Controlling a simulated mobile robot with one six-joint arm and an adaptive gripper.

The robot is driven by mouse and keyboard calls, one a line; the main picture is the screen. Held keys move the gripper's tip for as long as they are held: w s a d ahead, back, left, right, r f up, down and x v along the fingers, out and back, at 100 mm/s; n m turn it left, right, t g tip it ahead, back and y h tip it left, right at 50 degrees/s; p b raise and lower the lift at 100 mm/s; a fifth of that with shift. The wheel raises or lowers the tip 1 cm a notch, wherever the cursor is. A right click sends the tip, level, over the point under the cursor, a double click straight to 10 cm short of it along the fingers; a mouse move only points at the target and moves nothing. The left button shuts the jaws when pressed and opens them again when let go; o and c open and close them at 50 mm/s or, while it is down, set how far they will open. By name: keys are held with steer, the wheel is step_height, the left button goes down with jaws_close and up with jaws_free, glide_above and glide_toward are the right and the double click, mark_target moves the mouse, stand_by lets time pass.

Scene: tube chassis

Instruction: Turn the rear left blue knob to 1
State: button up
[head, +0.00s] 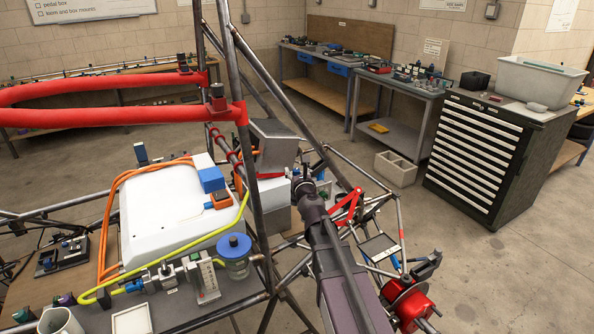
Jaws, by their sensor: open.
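A round blue cap (233,244) with a dark centre sits on a clear jar on the bench beside the chassis. I cannot tell if it is the knob the task names; no number marks can be read on it. My arm rises from the bottom centre, and the dark end with my gripper (305,186) is among the chassis tubes near a grey metal box (273,144). The fingers are small and mostly hidden by the wrist. My gripper is open, with nothing visible in it, and stands apart from the blue cap, up and to its right.
The tube chassis (251,130) surrounds the arm's end, with red padded bars (110,88) at left. A white box (160,210) with orange cables and a yellow hose lies left. A red wheel hub (408,303) is at lower right. Open floor lies right, before a black drawer cabinet (489,150).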

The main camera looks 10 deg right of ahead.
steer(key=s, duration=0.7)
steer(key=shift+d, duration=0.15)
steer(key=shift+w, duration=0.1)
steer(key=s+a+f+n+g+y, duration=0.65)
steer(key=a+f+n+g, duration=0.2)
steer(key=n, duration=1.35)
steer(key=s+d+f+n+g+h, duration=0.3)
steer(key=s+d+f+n+g, duration=0.1)
steer(key=s+n, duration=0.2)
steer(key=s+d+f+n+g+h, duration=0.4)
steer(key=s+n, duration=0.3)
steer(key=s, duration=0.2)
steer(key=shift+s+d+f+n+g+p, duration=0.3)
steer(key=shift+d+f+g, duration=0.05)
steer(key=shift+f+g, duration=0.4)
